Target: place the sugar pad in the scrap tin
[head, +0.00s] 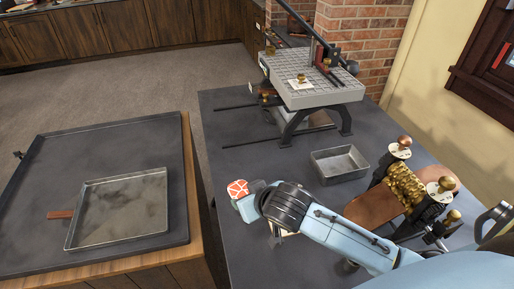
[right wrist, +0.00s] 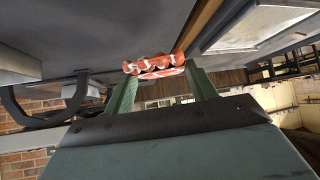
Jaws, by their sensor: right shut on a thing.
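The sugar pad (head: 237,188) is a small red piece with white lines. My right gripper (head: 246,199) is shut on it and holds it at the left edge of the dark bench. In the right wrist view the pad (right wrist: 155,66) sits between the two green fingertips (right wrist: 160,78). A small, square, open grey metal tin (head: 347,177), which looks like the scrap tin, stands on the bench to the right of and beyond the gripper. The bare floor of the tin shows. My left gripper is not in view.
A brass roller press (head: 405,187) stands at the right of the tin. A tiled stand with a lever (head: 315,92) is behind it. A lower table at the left bears a large shallow tray (head: 117,241). A gap lies between table and bench (head: 222,115).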

